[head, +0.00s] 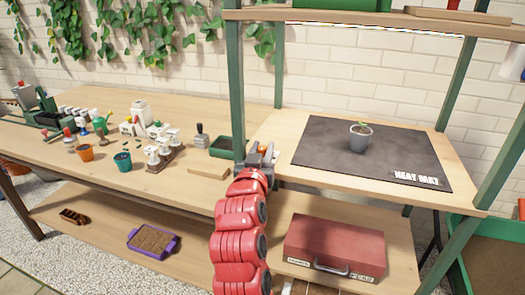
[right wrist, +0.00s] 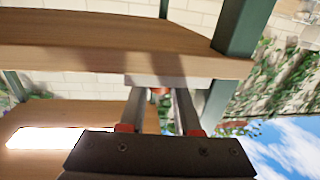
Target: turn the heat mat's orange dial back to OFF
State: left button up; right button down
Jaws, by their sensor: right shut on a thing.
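The black heat mat (head: 315,155) lies on the wooden shelf at the right in the head view, with its white HEAT MAT lettering at the front right corner. My right gripper (head: 262,153) is at the shelf's left front edge, beside the green post. In the right wrist view, its two fingers (right wrist: 160,95) reach to a pale box (right wrist: 134,80) on the edge of the board. They are shut on the small orange dial (right wrist: 158,91), which shows between them. My left gripper is not in view.
A grey pot with a seedling (head: 360,138) stands on the mat. The green post (head: 237,90) rises close to my right gripper. A red toolbox (head: 334,247) is on the lower shelf. Several pots and tools crowd the bench at the left.

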jog(key=shift+f, duration=0.15)
jog(key=c, duration=0.9)
grip_release()
jog(key=s+a, duration=0.3)
jog(key=s, duration=1.4)
